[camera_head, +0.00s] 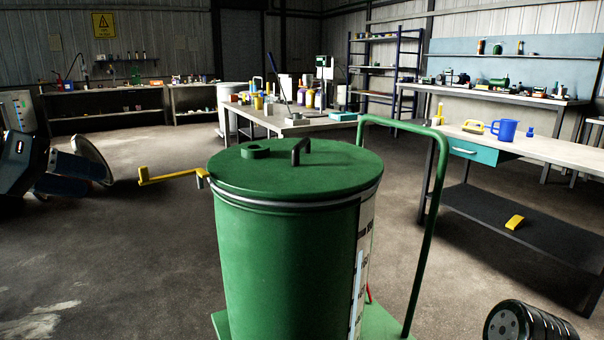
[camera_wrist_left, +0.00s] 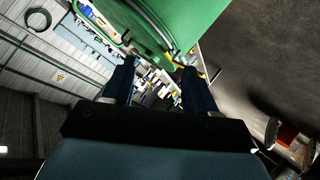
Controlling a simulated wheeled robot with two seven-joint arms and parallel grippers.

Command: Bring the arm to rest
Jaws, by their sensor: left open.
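My left gripper (camera_head: 78,172) is at the left edge of the head view, with its dark blue fingers pointing right. It is well to the left of the green drum (camera_head: 285,250) and apart from it. In the left wrist view my left gripper (camera_wrist_left: 158,78) shows its two fingers spread wide. Nothing is held between them. The green drum (camera_wrist_left: 165,25) shows beyond the fingertips at the top of that view.
The drum has a lid with a black handle (camera_head: 301,150), a yellow crank (camera_head: 165,176) pointing left, and a green push frame (camera_head: 437,200). A workbench (camera_head: 545,150) stands at right. A grey disc (camera_head: 92,160) shows behind my left gripper. Concrete floor (camera_head: 130,250) lies open at left.

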